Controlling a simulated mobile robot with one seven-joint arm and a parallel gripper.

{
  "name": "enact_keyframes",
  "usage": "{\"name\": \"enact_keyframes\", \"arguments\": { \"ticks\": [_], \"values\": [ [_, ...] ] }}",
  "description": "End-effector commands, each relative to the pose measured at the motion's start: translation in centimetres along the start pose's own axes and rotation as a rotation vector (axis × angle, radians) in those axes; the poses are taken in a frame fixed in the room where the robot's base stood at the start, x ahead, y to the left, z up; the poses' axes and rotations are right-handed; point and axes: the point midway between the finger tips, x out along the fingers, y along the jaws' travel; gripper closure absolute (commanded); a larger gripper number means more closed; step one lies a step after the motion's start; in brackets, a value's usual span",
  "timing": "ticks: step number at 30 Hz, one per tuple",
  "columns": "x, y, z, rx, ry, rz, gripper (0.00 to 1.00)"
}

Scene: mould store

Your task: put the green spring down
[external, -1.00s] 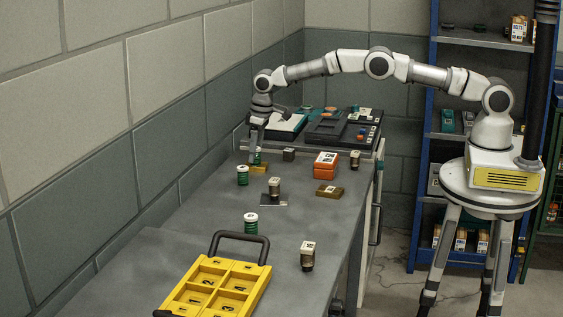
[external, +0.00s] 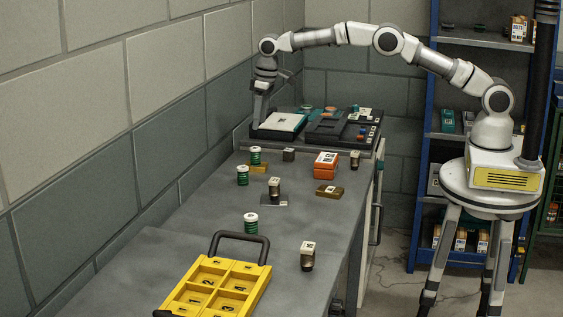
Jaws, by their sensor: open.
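A green spring with a white top (external: 255,158) stands upright at the far left of the bench, at a small brass block (external: 259,169); I cannot tell whether it is on the block or beside it. My gripper (external: 256,123) is open and empty above this spring, clear of it. A second green spring with a white top (external: 242,177) stands just nearer on the bench. A third one (external: 251,225) stands further forward, behind the yellow tray.
A yellow compartment tray (external: 215,287) with a black handle lies at the front. Dark springs (external: 274,189) (external: 308,258), orange boxes (external: 325,168), another brass block (external: 329,191) and a grey block (external: 289,155) stand on the bench (external: 215,230). Dark trays (external: 340,130) lie at the back.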

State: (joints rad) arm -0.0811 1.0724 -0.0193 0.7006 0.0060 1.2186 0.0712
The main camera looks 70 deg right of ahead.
Motion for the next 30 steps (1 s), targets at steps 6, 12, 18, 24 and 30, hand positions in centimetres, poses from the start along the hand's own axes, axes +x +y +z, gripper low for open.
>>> {"name": "enact_keyframes", "arguments": {
  "ticks": [6, 12, 18, 24, 30],
  "values": [
    [-2.4, 0.1, 0.2, 0.001, 0.005, -0.001, 0.28],
    [-8.6, 0.8, 1.8, 0.003, 0.041, -0.004, 0.28],
    [-15.7, 1.8, 5.6, 0.006, 0.087, -0.008, 0.28],
    [-21.5, 2.7, 10.9, 0.007, 0.131, -0.011, 0.28],
    [-25.8, 3.4, 17.4, 0.007, 0.176, -0.012, 0.28]
  ]
}}
